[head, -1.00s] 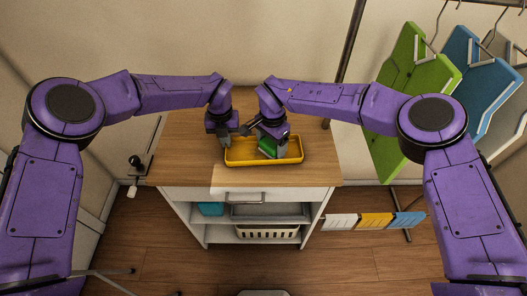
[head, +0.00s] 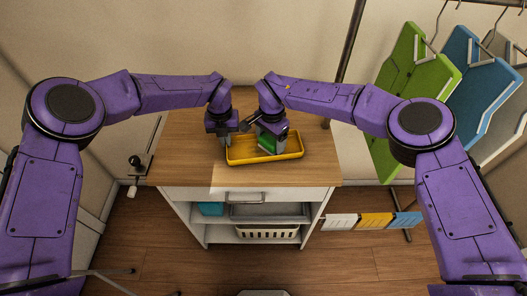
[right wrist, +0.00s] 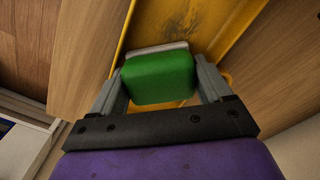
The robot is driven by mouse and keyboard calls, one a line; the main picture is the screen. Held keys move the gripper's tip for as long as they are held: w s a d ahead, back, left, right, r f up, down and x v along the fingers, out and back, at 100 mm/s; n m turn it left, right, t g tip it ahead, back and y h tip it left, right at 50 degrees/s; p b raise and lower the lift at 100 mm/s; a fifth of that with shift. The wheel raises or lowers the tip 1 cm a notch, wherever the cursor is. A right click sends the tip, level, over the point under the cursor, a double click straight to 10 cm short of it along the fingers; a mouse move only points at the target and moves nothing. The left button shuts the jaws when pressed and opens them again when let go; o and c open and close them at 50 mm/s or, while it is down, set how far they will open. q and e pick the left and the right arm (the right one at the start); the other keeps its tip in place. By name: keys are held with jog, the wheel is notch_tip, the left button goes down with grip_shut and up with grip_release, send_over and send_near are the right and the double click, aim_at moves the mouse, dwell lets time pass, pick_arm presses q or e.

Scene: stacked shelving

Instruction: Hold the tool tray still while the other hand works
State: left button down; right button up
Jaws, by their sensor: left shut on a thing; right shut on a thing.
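The yellow tool tray (head: 285,156) lies on the wooden top of a small cabinet; it also shows behind the fingers in the right wrist view (right wrist: 220,22). My left gripper (head: 226,142) points down at the tray's left end and is shut on its rim; the fingertips are small in the picture. My right gripper (head: 268,147) is over the middle of the tray, shut on a green block (right wrist: 160,78) with a pale grey layer on one side. The block is between both fingers, low over the tray. I cannot tell whether it touches the tray floor.
The cabinet's wooden top (head: 190,168) is clear around the tray. Below are open shelves with a teal item (head: 211,209) and a white basket (head: 268,232). Green (head: 412,110) and blue (head: 480,85) boards hang on a rack at the right. A dark pole stands behind the cabinet's right side.

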jog(key=shift+s+f, duration=0.2)
jog(key=shift+s, duration=1.25)
jog(key=shift+w, duration=1.1)
